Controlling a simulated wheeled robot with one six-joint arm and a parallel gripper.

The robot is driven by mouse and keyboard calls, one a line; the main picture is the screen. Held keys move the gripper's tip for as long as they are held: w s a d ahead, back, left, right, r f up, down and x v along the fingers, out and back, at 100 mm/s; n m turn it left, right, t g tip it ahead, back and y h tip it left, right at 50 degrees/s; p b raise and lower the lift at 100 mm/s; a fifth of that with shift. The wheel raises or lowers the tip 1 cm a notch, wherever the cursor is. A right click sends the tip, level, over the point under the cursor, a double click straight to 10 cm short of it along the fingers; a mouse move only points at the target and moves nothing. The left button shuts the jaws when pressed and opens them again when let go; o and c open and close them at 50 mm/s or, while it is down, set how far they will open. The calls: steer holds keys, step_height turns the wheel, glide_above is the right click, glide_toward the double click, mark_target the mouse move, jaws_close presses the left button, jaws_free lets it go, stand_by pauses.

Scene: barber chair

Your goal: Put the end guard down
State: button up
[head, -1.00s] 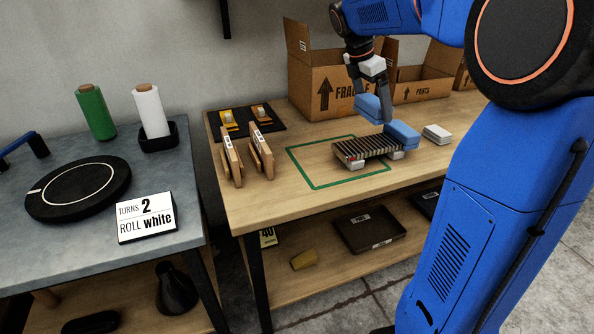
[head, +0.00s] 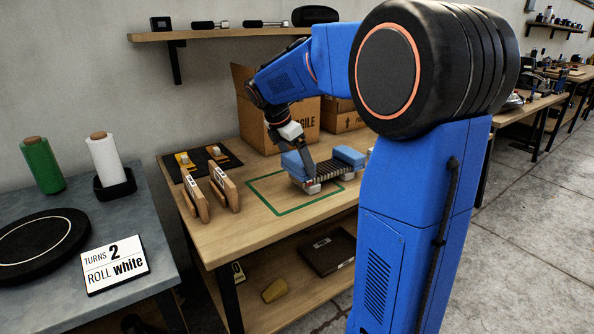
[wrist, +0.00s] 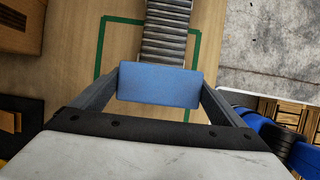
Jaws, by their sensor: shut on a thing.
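My gripper (head: 308,170) is shut on a blue block, the end guard (head: 292,162). It holds the guard at the left end of a grey ribbed unit (head: 320,172) on the workbench. In the wrist view the guard (wrist: 160,84) sits between my two fingers and overlaps the near end of the ribbed unit (wrist: 166,30). I cannot tell whether it touches the unit. A second blue guard (head: 348,156) is on the unit's right end. The unit lies over the green outline (head: 277,208), on small pale feet.
Two wooden upright holders (head: 224,188) stand left of the outline, with a black mat (head: 203,160) behind. A cardboard box (head: 305,122) stands at the back. Bare wood lies in front of the outline.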

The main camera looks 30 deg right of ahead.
steer(key=shift+f, duration=1.55)
steer(key=shift+f, duration=0.1)
steer(key=o, duration=0.7)
steer(key=v, duration=1.2)
steer(key=s+a+f+m+t+y, duration=0.1)
steer(key=s+a+f+m, duration=0.2)
steer(key=s, duration=0.7)
steer(key=s+a+f+m+t+y, duration=0.2)
steer(key=s+a+f+m, duration=0.2)
steer(key=s+m, duration=0.5)
steer(key=s+a+f+m+t+y, duration=0.1)
steer(key=s+a+f+m, duration=0.3)
steer(key=s, duration=0.7)
step_height(320, 180, down, 4)
steer(key=shift+r+m+t+y, duration=0.15)
steer(key=shift+m+t+y, duration=0.15)
steer(key=shift+m, duration=0.9)
